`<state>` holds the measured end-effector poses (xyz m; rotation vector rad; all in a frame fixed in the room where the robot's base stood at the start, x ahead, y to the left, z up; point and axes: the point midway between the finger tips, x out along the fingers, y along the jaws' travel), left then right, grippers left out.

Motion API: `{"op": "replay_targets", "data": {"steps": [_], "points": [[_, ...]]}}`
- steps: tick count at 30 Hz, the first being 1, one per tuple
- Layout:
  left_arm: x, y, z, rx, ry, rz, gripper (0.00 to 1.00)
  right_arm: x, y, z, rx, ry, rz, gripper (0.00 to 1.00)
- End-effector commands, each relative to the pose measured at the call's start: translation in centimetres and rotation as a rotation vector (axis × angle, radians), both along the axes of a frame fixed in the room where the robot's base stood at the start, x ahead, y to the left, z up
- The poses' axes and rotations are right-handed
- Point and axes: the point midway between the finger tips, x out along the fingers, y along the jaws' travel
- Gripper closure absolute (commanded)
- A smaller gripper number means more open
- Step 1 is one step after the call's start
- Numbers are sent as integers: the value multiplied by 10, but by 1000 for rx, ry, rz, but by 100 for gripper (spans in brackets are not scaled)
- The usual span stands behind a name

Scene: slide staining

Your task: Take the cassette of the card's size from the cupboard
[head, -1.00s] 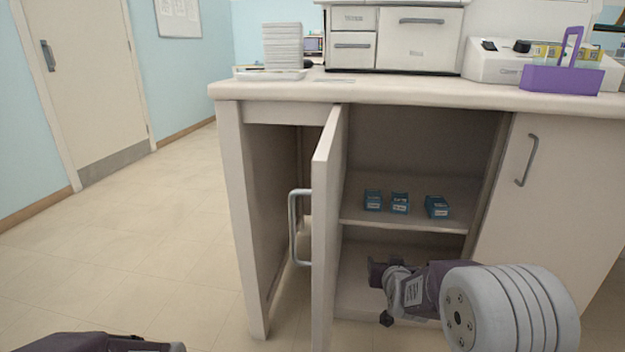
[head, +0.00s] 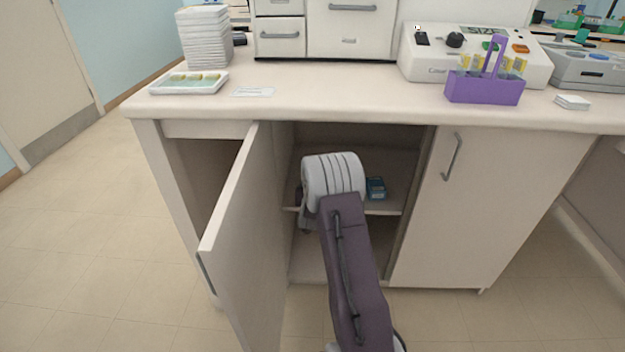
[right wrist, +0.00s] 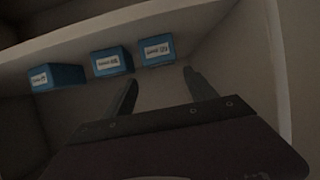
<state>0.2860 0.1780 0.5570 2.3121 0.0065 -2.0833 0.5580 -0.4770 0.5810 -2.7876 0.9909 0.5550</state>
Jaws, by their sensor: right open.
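Three blue cassettes with white labels sit in a row on the cupboard shelf. In the right wrist view they are the left one (right wrist: 57,77), the middle one (right wrist: 112,61) and the right one (right wrist: 157,49); their label text is too small to read. In the head view my right arm hides all but one cassette (head: 376,187). My right gripper (right wrist: 160,77) is open and empty inside the cupboard, its fingertips pointing toward the middle and right cassettes, apart from them. A small pale card (head: 253,91) lies on the worktop, unreadable. My left gripper is out of view.
The cupboard door (head: 243,240) stands open to the left of my right arm. The cupboard's right panel (head: 470,215) is closed. On the worktop are a staining tray (head: 189,84), a stack of white trays (head: 204,38) and a purple rack (head: 484,89).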

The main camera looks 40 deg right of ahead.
Motion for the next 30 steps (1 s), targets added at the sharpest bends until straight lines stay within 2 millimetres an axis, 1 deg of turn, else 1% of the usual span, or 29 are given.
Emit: {"op": "replay_targets", "data": {"steps": [1,4,7,11,16,18,21,28,29,30], "points": [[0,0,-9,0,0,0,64,5,-4,-8,-1,-2,-1,35],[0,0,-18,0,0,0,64,17,-14,-15,-1,-2,-1,35],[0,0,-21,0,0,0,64,24,-20,-17,0,-1,0,35],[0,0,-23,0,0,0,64,27,-22,-18,-1,-1,0,35],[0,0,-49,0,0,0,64,49,-35,-38,-1,-3,1,35],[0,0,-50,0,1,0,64,57,-42,-38,-1,-2,0,35],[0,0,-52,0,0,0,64,63,-47,-39,-1,-2,0,35],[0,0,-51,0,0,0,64,64,-48,-38,0,0,1,35],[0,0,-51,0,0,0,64,64,-48,-38,0,0,1,43],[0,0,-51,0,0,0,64,64,-48,-38,0,0,1,54]]}}
